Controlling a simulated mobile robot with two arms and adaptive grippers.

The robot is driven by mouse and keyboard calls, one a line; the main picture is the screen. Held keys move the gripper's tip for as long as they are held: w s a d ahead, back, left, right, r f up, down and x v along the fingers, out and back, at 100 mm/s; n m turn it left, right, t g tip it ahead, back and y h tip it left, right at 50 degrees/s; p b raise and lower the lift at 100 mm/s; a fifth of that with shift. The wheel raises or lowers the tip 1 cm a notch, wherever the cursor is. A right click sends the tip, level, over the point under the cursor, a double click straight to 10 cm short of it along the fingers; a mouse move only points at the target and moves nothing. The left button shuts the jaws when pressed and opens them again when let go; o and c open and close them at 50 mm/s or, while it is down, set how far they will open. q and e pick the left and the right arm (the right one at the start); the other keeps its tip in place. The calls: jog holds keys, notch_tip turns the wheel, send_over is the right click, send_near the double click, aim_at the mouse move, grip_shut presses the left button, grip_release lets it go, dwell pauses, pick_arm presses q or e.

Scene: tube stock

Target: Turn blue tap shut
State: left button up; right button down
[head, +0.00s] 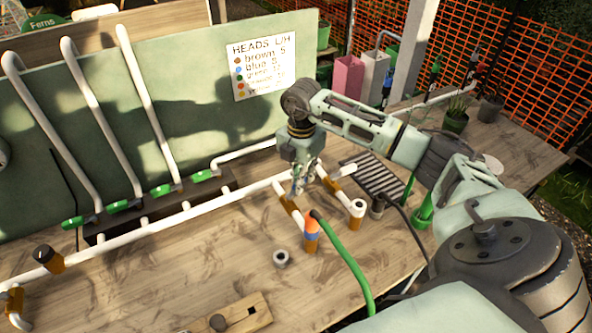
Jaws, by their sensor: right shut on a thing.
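My right gripper (301,184) points down at the white pipework in the middle of the table. Several green taps (162,190) sit at the feet of the tall white pipes at left. My left gripper is not in view.
Beside the gripper stand an orange fitting with a blue band (312,236) and a green hose (351,262). A grey ring (281,258) and a wooden block (236,314) lie in front. A green board (150,120) stands behind.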

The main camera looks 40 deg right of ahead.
jog(key=s+m, duration=0.1)
jog(key=m, duration=0.1)
jog(key=s+m, duration=0.1)
jog(key=m, duration=0.1)
jog(key=shift+d+m, duration=0.1)
jog(key=shift+m, duration=0.2)
dwell(0.4)
jog(key=c, duration=1.7)
grip_release()
notch_tip(320, 180, up, 12)
jog(key=shift+r, duration=0.1)
jog(key=shift+s, duration=0.1)
